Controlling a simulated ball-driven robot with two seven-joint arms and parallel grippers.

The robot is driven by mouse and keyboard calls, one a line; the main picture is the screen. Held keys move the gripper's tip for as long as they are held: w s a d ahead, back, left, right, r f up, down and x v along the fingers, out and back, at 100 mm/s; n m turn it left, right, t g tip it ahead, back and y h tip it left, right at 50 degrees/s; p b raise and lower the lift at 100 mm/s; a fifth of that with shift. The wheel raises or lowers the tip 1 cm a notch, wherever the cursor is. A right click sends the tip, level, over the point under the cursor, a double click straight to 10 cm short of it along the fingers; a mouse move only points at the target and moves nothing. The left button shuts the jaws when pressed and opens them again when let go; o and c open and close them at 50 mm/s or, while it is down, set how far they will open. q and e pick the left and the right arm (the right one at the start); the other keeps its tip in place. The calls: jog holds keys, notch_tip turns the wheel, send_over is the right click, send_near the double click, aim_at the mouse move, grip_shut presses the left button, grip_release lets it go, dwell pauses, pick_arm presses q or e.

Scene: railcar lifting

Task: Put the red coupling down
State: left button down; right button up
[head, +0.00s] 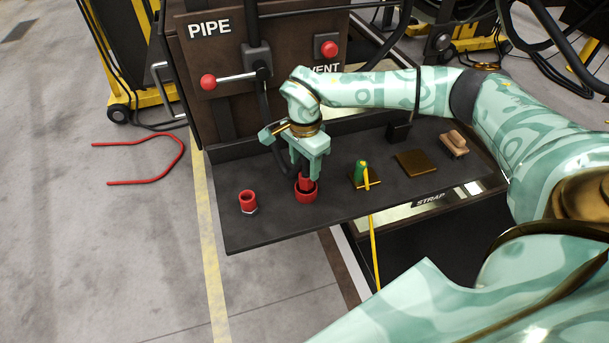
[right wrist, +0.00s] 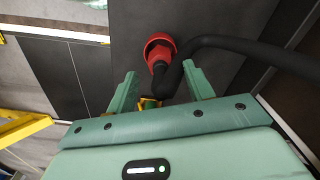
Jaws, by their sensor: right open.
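The red coupling (head: 305,183) stands on the dark shelf with its lower end in or on a wider red ring (head: 305,197); how deep it sits I cannot tell. In the right wrist view the coupling (right wrist: 160,56) lies just beyond my fingertips, with a black hose (right wrist: 235,45) running from it to the right. My right gripper (head: 307,170) is above the coupling, pointing down. Its jaws (right wrist: 158,80) are open, one finger on each side of the coupling's hose end, with gaps visible. My left gripper is not in view.
The shelf (head: 290,225) also carries a red fitting (head: 248,201), a green and yellow piece (head: 361,174), a brown plate (head: 416,162) and a tan block (head: 454,143). Behind stands the PIPE panel (head: 225,60) with a red-knobbed lever (head: 208,82).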

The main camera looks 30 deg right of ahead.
notch_tip(320, 180, up, 6)
jog(key=shift+r, duration=0.15)
